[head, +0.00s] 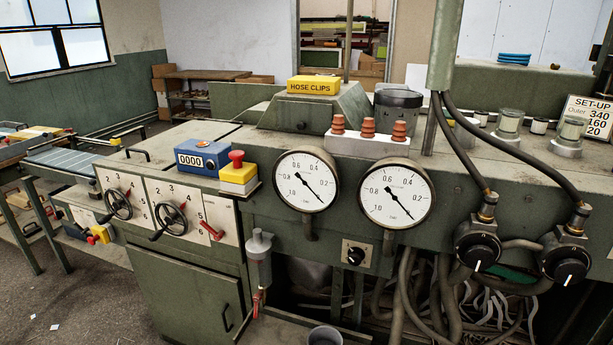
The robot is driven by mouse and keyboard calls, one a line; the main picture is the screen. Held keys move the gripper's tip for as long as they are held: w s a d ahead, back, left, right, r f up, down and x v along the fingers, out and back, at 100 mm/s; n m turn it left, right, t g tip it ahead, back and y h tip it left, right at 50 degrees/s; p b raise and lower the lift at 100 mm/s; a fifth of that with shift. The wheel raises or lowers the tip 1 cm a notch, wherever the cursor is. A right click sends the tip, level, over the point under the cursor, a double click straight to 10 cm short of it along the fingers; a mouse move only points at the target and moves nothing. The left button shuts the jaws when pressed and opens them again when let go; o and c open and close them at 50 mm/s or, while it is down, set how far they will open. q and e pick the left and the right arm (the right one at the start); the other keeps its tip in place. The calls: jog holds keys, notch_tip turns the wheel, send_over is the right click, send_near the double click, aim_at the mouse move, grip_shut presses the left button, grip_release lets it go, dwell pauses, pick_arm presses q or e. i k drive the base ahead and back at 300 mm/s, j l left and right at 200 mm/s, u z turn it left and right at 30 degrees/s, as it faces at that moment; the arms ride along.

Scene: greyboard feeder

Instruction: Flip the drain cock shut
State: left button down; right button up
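A filter bowl (259,262) with a grey cap hangs on the front of the green machine, left of the two gauges. Below it is a small drain cock with a red lever (256,303). The lever points mostly downward, roughly in line with the bowl; it is too small to tell exactly how far it is turned. Neither of my grippers shows in the head view, so nothing of mine touches the cock.
A grey cup (325,336) stands low, right of the cock. Another red lever (212,231) and two handwheels (171,219) stick out from the panel at left. Two round gauges (306,181) sit above right. Hoses (425,290) crowd the space at right.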

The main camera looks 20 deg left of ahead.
aim_at(257, 298)
jog(key=u, duration=1.15)
